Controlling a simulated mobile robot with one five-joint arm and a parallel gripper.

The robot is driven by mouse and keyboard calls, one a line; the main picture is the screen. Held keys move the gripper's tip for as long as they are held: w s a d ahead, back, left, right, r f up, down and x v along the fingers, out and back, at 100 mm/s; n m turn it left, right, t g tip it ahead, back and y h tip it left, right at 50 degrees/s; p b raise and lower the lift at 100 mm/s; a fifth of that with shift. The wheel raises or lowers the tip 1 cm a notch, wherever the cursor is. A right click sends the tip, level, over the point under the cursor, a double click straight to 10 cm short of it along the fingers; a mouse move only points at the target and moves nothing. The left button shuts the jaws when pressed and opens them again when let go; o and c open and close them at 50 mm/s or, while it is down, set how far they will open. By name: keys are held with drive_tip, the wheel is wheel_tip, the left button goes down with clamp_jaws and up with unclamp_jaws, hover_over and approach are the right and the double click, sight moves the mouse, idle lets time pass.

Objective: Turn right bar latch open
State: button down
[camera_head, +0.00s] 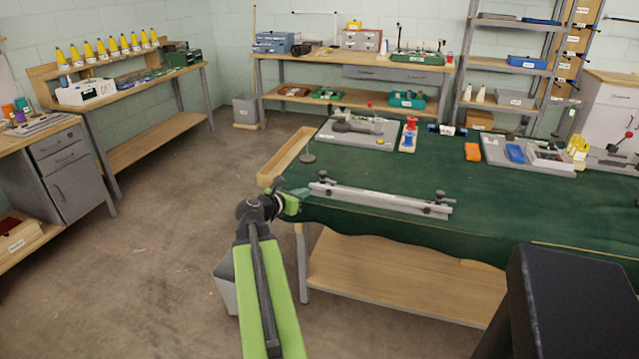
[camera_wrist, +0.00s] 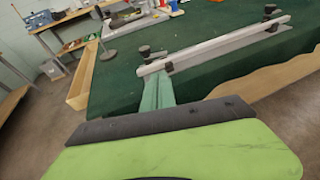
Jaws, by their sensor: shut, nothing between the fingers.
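A long grey bar (camera_head: 380,197) lies along the front edge of the green-covered table, with dark knobs at both ends. The right bar latch, with its dark knob (camera_head: 439,195), is at the bar's right end; it shows at the far end in the wrist view (camera_wrist: 270,10). The left knob (camera_head: 323,175) also shows in the wrist view (camera_wrist: 144,51). My gripper (camera_head: 303,192) is by the bar's left end, well away from the right latch. Its green fingers (camera_wrist: 158,88) are together and empty. I cannot tell whether they touch the bar.
A wooden tray (camera_head: 287,158) runs along the table's left edge. A grey board with parts (camera_head: 355,135), a red-and-blue spool (camera_head: 409,135) and an orange block (camera_head: 473,152) stand farther back. Green cloth behind the bar is mostly clear. A wooden shelf (camera_head: 390,275) lies below.

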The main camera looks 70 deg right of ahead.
drive_tip(key=b, duration=0.3)
approach(330, 186)
drive_tip(key=x, duration=0.3)
drive_tip(key=shift+w+d, duration=0.3)
drive_tip(key=shift+d, duration=0.15)
drive_tip(key=shift+s+d+r, duration=0.1)
drive_tip(key=shift+d+r, duration=0.05)
drive_tip(key=shift+d, duration=0.45)
drive_tip(key=shift+s+d+r, duration=0.15)
drive_tip(key=shift+d, duration=0.4)
drive_tip(key=shift+s+d, duration=0.15)
drive_tip(key=shift+d, duration=0.35)
drive_tip(key=shift+s+d, duration=0.4)
drive_tip(key=shift+d, duration=0.3)
drive_tip(key=shift+s+d, duration=0.1)
drive_tip(key=shift+s, duration=0.15)
drive_tip(key=shift+r, duration=0.1)
drive_tip(key=s+a+f+p+v, duration=0.1)
drive_tip(key=s+p+v, duration=0.1)
drive_tip(key=v, duration=1.1)
drive_tip(key=shift+s+a+p, duration=0.3)
drive_tip(key=shift+s+p, duration=0.3)
drive_tip(key=shift+p, duration=0.05)
